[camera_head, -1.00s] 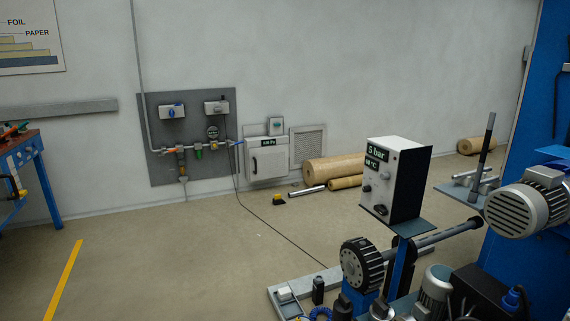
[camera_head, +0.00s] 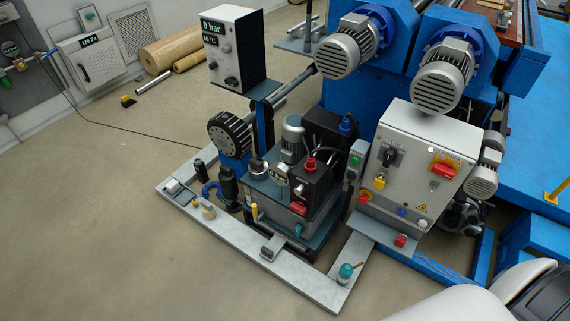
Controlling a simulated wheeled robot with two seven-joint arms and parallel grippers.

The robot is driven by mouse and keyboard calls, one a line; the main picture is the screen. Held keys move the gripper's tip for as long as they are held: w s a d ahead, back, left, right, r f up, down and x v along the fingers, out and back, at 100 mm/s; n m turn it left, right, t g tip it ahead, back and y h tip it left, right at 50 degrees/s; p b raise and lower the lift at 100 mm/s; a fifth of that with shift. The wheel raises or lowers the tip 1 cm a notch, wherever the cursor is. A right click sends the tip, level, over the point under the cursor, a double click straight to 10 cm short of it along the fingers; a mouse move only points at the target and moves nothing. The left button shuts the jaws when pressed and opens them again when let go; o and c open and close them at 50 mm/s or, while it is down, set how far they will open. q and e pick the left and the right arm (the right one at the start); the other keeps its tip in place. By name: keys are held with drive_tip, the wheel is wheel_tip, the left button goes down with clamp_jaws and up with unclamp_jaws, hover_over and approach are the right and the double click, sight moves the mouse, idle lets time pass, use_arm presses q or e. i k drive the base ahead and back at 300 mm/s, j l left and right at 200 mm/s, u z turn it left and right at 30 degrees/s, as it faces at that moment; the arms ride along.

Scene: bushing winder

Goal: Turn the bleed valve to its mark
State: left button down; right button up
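Neither of my grippers is in view. I cannot tell for sure which part is the bleed valve, as no mark can be made out. The hydraulic unit (camera_head: 278,212) stands on a pale base frame, with a small gauge (camera_head: 280,173) on it. It carries a red-topped knob (camera_head: 310,163), a red part (camera_head: 298,209), a yellow upright part (camera_head: 254,212) and a teal fitting (camera_head: 298,230). A white display box (camera_head: 229,47) above it reads 0 bar.
A grey control cabinet (camera_head: 414,165) with switches stands right of the unit. Blue machine frame and motors (camera_head: 344,54) are behind. The pale base frame (camera_head: 222,228) edges the floor. Open floor (camera_head: 90,230) lies left. White smooth shapes at bottom right may be mine.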

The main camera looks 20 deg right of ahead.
sight(298, 207)
drive_tip(key=k+j+z, duration=0.15)
drive_tip(key=j+z, duration=0.3)
drive_tip(key=k+j+z, duration=0.2)
drive_tip(key=z, duration=0.25)
drive_tip(key=j, duration=0.1)
